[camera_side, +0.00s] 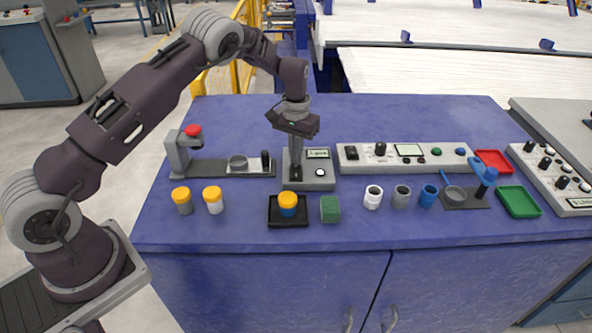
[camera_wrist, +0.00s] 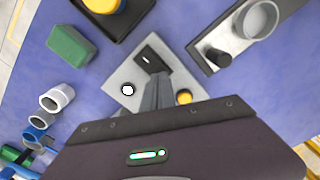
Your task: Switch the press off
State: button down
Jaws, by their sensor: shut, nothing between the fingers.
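A light grey control box (camera_side: 318,183) with a small display stands near the middle of the table; it also shows in the wrist view (camera_wrist: 115,80). It carries a black switch (camera_wrist: 150,58), a white round button (camera_wrist: 128,90) and a yellow button (camera_wrist: 184,97). My gripper (camera_side: 297,164) points down over the box, shut and empty. Its fingertips (camera_wrist: 152,80) are at the near edge of the black switch; I cannot tell whether they touch it. A grey stand with a red top (camera_side: 193,131) is at the left end of a dark rail.
A metal cup (camera_side: 238,161) and black peg are on a plate left of the box. In front are yellow-capped jars (camera_side: 182,200), a black tray (camera_side: 272,212) and a green block (camera_side: 330,209).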

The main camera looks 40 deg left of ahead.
jog(key=shift+f, duration=0.75)
jog(key=shift+r, duration=3.55)
